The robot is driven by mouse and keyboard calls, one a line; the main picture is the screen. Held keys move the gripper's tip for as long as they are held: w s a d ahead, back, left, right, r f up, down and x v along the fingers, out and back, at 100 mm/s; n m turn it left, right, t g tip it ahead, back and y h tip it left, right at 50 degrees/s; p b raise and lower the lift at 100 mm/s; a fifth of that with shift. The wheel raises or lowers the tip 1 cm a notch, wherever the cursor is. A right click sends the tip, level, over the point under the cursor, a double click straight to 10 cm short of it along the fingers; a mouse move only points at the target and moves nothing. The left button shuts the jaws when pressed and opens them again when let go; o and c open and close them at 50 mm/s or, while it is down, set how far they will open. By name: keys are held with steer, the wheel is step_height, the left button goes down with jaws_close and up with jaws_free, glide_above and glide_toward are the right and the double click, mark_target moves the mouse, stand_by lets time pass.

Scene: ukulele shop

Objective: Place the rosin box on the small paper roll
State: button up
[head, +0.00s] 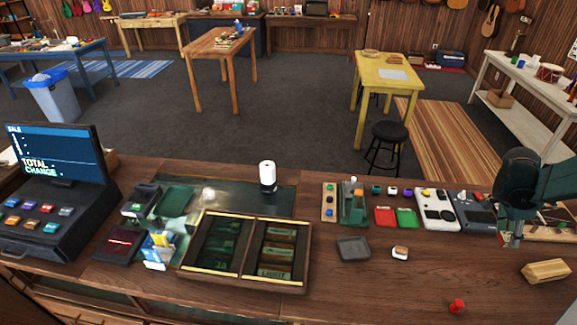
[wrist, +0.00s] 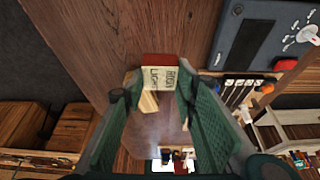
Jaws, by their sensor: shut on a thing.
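My gripper (wrist: 157,90) is shut on the rosin box (wrist: 160,77), a small cream box with a dark red end and printed lettering. In the head view my gripper (head: 510,240) is at the right, above the counter, and mostly hides the box between its fingers. A white upright cylinder (head: 267,174) with a dark lower part stands at the back middle of the counter, far left of my gripper. It may be the small paper roll, but I cannot tell for sure.
A wooden block (head: 546,270) lies right of my gripper, and a red pin-like piece (head: 457,305) in front. A grey dish (head: 353,249) and small white-and-brown item (head: 400,252) lie left. A divided tray (head: 295,285) and register (head: 55,190) stand farther left.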

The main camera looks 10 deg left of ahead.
steer(key=w+a+r+n+t, duration=0.25)
steer(key=w+a+n, duration=0.25)
steer(key=w+a, duration=1.15)
step_height(320, 180, up, 11)
steer(key=n+t+y, duration=0.2)
steer(key=n+y, duration=0.2)
steer(key=n, duration=0.9)
glide_above(268, 163)
steer(key=s, duration=0.2)
steer(key=shift+w+r, duration=0.15)
steer(key=shift+f+p, duration=0.4)
steer(key=shift+f, duration=2.75)
steer(key=shift+f, duration=1.85)
